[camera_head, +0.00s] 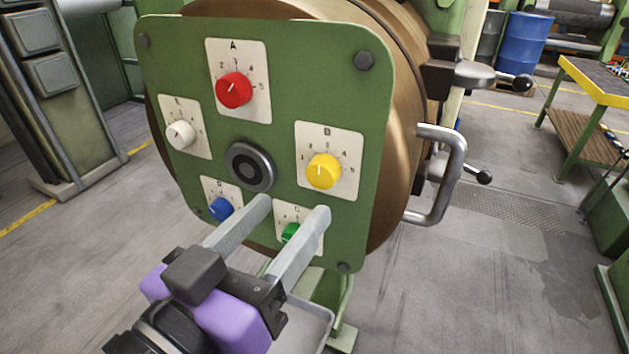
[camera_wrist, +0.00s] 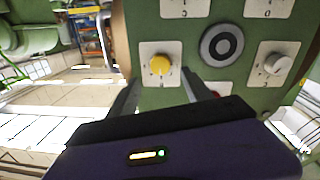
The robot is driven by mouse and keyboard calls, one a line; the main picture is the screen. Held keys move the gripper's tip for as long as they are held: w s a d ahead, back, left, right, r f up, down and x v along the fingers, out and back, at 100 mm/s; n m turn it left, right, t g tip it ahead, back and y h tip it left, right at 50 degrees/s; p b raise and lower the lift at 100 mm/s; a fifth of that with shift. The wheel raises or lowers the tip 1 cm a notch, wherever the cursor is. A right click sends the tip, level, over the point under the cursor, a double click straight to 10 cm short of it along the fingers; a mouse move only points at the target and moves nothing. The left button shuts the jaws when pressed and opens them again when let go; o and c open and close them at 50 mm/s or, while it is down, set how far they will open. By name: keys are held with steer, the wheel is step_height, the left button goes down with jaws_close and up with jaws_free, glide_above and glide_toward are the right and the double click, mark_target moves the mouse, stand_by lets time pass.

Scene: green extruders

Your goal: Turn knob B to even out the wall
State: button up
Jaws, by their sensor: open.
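Knob B is yellow (camera_head: 323,171) and sits on a white dial plate on the right of the green panel (camera_head: 290,72). Its pale pointer mark stands roughly upward. It also shows in the wrist view (camera_wrist: 160,65), where the panel appears turned over. My gripper (camera_head: 293,206) is open and empty, its two grey fingers spread and reaching toward the lower panel. In the head view its fingertips are below and left of knob B, apart from it. In the wrist view my gripper (camera_wrist: 158,93) has its fingers on either side, below the yellow knob.
The red knob A (camera_head: 234,90), white knob (camera_head: 181,134), blue knob (camera_head: 220,208) and green knob C (camera_head: 290,233) share the panel around a dark central boss (camera_head: 250,166). The green knob is partly hidden by a finger. A metal handle (camera_head: 445,175) juts out at right.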

mark_target(318, 177)
steer(key=shift+p+x, duration=0.45)
steer(key=shift+x, duration=3.1)
jaws_close()
